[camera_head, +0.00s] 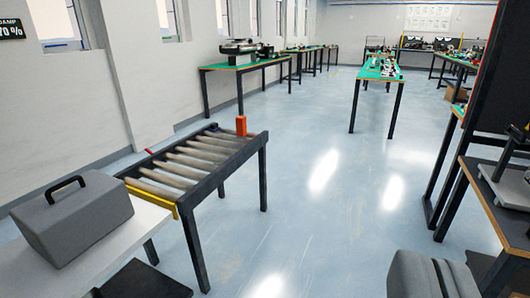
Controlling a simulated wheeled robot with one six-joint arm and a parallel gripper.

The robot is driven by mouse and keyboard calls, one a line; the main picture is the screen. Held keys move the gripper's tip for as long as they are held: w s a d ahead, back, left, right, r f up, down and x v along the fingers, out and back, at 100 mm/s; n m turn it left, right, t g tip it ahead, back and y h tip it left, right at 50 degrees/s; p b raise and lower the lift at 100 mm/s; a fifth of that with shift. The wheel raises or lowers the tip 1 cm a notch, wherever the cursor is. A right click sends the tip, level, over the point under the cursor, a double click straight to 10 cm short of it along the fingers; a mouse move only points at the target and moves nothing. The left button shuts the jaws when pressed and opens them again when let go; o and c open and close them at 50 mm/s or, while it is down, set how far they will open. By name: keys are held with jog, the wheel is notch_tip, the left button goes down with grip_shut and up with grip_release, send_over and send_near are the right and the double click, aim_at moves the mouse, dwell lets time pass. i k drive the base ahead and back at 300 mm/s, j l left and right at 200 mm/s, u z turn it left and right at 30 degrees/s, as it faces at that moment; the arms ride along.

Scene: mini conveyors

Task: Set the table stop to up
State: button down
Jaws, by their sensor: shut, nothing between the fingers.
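A small roller table (262,150) with grey rollers and dark legs stands at the left centre. An upright orange-red block (241,125) is at its far right corner. A yellow bar (152,197) runs along its near end, and a thin red piece (148,151) shows at its left edge. I cannot tell for sure which of these parts is the table stop, or whether it is up or down. My gripper is not in this view.
A grey case (75,220) with a black handle sits on a white table (118,262) at the lower left. Another grey case-like object (430,275) is at the lower right, beside dark-framed shelving. Green-topped benches (378,70) stand farther back. The blue floor between is clear.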

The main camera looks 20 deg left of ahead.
aim_at(161, 203)
jog(key=i+l+u, duration=0.2)
jog(key=l+u, duration=0.25)
jog(key=i+l+u, duration=0.15)
jog(key=l+u, duration=0.15)
jog(key=u, duration=0.15)
jog(key=i+l+u, duration=0.1)
jog(key=l+u, duration=1.1)
jog(key=l, duration=0.25)
jog(key=k+l+u, duration=0.1)
jog(key=l+u, duration=0.15)
jog(key=l, duration=0.25)
jog(key=i+j, duration=0.15)
jog(key=i, duration=0.4)
jog(key=i+j, duration=0.15)
jog(key=i, duration=0.4)
jog(key=i+j, duration=0.15)
jog(key=i, duration=0.4)
jog(key=i+j+z, duration=0.1)
jog(key=i, duration=0.4)
jog(key=i+j, duration=0.05)
